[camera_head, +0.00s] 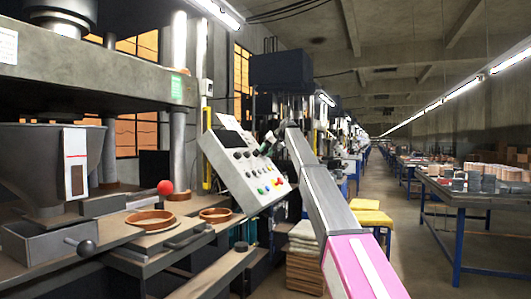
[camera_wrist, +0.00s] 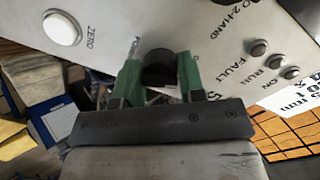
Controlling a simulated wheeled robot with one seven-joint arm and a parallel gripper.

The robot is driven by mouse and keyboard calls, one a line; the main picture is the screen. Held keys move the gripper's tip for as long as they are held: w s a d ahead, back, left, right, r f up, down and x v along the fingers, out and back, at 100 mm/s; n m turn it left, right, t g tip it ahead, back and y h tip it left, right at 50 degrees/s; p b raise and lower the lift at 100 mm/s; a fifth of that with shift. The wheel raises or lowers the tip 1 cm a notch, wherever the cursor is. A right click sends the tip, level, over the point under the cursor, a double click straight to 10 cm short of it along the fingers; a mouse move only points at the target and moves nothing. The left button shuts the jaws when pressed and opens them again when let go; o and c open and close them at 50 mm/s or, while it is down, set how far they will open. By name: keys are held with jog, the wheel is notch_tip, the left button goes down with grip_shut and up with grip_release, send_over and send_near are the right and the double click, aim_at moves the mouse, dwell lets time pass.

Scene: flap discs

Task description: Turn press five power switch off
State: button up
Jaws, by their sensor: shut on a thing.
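The press control panel (camera_head: 228,165) is a tilted pale box with several coloured buttons, left of centre in the head view. In the wrist view its face (camera_wrist: 205,45) fills the upper part. A round black switch knob (camera_wrist: 158,68) sits on it, with labels around it partly covered. My gripper (camera_wrist: 160,75) has green fingers, one on each side of the knob, shut on it. The knob's pointer and setting are hidden. In the head view my gripper (camera_head: 269,142) is at the panel's upper right edge, small and partly hidden by my arm.
A white ZERO button (camera_wrist: 62,27) is left of the knob, and small FAULT, RUN and ON lamps (camera_wrist: 274,61) are right. A red ball-ended lever (camera_head: 165,187) and brown discs (camera_head: 150,219) are on the press at left. A parts table (camera_head: 450,195) stands right of the open aisle.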

jog(key=shift+r+n, duration=0.1)
jog(key=shift+n, duration=0.4)
jog(key=o, duration=0.9)
jog(key=v, duration=1)
jog(key=shift+s+d+r, duration=0.15)
jog(key=shift+d+r, duration=0.1)
